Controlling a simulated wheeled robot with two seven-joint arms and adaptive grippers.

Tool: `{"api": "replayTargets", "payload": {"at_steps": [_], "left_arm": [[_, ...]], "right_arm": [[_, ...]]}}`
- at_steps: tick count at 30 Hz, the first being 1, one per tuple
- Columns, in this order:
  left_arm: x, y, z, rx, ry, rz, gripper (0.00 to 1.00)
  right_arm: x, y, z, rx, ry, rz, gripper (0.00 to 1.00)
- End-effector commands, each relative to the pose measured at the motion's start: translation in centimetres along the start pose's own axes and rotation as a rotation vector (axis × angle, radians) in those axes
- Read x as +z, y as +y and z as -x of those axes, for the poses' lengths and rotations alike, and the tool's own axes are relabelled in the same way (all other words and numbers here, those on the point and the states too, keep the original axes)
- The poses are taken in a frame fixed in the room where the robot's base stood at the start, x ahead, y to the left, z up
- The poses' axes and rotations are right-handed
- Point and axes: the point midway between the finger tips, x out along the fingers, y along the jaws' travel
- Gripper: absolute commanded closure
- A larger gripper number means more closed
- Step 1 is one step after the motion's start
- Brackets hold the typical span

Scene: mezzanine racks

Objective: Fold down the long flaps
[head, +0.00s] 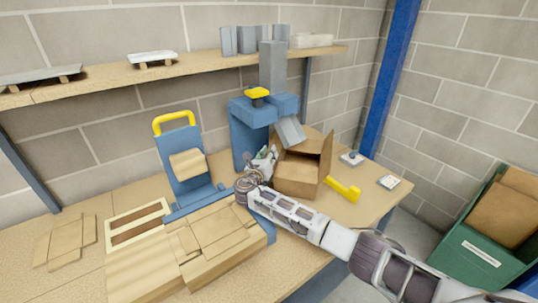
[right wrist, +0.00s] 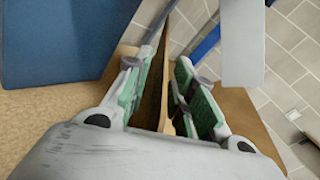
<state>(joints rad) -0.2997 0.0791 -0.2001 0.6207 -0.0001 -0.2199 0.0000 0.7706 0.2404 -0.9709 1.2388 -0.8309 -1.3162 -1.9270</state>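An open cardboard box (head: 297,173) stands on the bench beside a blue machine. One flap (head: 326,157) stands up on its right side. Other flaps are partly hidden by the machine's grey chute and my gripper. My right gripper (head: 265,163) is at the box's left side, just in front of the machine. In the right wrist view my right gripper (right wrist: 161,88) is open, with green pads. A cardboard panel (right wrist: 172,112) shows edge-on between the fingers, close to the right one; I cannot tell if they touch. My left gripper is not in view.
The blue machine (head: 246,143) stands close behind and left of the box. A yellow tool (head: 343,189) lies to its right. Stacked flat cardboard (head: 218,237) covers the front bench. A green bin (head: 478,245) stands at the right. A shelf (head: 100,78) runs above.

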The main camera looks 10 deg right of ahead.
Motion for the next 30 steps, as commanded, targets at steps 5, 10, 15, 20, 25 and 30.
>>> {"api": "replayTargets", "payload": {"at_steps": [5, 10, 15, 20, 25, 30], "left_arm": [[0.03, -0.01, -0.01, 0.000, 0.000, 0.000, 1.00], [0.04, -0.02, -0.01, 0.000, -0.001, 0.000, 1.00], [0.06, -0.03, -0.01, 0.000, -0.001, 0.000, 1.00], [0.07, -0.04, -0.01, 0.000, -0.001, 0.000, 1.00], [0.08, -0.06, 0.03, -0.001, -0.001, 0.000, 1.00], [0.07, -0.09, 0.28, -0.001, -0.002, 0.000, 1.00]], "right_arm": [[0.01, 0.00, 0.01, 0.000, 0.000, 0.000, 0.75], [0.02, -0.01, 0.01, 0.000, 0.000, 0.000, 0.95], [0.02, -0.01, 0.01, 0.000, 0.000, 0.000, 1.00], [0.01, -0.01, 0.02, 0.000, 0.000, 0.000, 1.00], [0.02, -0.04, 0.02, 0.001, 0.000, -0.004, 1.00], [0.07, -0.27, 0.01, 0.007, -0.001, -0.030, 1.00]]}}
